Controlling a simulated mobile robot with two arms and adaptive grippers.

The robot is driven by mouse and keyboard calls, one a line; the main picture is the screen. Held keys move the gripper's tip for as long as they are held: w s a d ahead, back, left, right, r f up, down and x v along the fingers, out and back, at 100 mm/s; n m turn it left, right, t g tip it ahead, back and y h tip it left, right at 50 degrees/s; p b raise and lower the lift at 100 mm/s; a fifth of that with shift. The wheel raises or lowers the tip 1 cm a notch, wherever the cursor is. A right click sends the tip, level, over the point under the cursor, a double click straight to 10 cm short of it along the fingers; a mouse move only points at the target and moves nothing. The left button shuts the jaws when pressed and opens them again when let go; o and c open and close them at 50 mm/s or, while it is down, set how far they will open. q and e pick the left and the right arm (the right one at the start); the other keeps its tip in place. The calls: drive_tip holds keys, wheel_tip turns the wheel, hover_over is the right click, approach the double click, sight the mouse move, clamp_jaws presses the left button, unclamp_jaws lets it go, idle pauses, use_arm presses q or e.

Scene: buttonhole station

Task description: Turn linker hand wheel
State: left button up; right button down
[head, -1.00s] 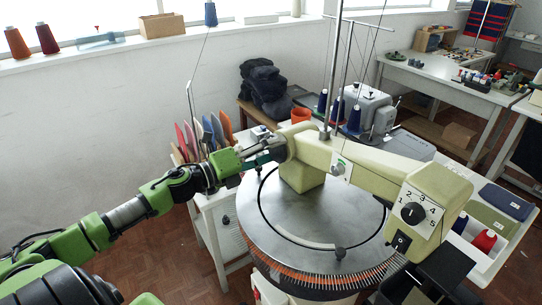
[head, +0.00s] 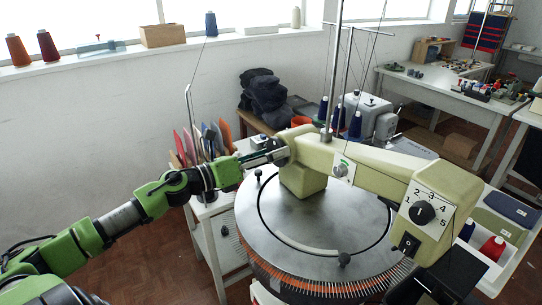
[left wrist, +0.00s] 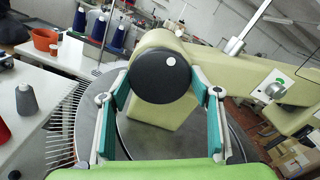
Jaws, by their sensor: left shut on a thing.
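The linker hand wheel is a round black knob with a small white dot at its upper right, at the end of the cream machine arm; it faces the camera in the left wrist view (left wrist: 162,77). In the head view the wheel (head: 282,153) is mostly hidden by my gripper. My left gripper (head: 274,157) reaches it from the left. In the left wrist view its two teal-lined fingers (left wrist: 163,88) lie on either side of the wheel, shut on it. My right gripper is not in view.
The linker's round grey plate (head: 300,222), with a toothed rim, lies below. A numbered dial (head: 423,212) sits on the machine head. Blue yarn cones (left wrist: 96,25) and an orange pot (left wrist: 45,39) stand behind. A rack of coloured folders (head: 205,140) is beside my left arm.

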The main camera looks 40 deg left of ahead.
use_arm(q)
drive_tip(key=shift+f, duration=0.1)
drive_tip(key=o, duration=1.1)
drive_tip(key=v, duration=1.2)
drive_tip(key=shift+a, duration=0.1)
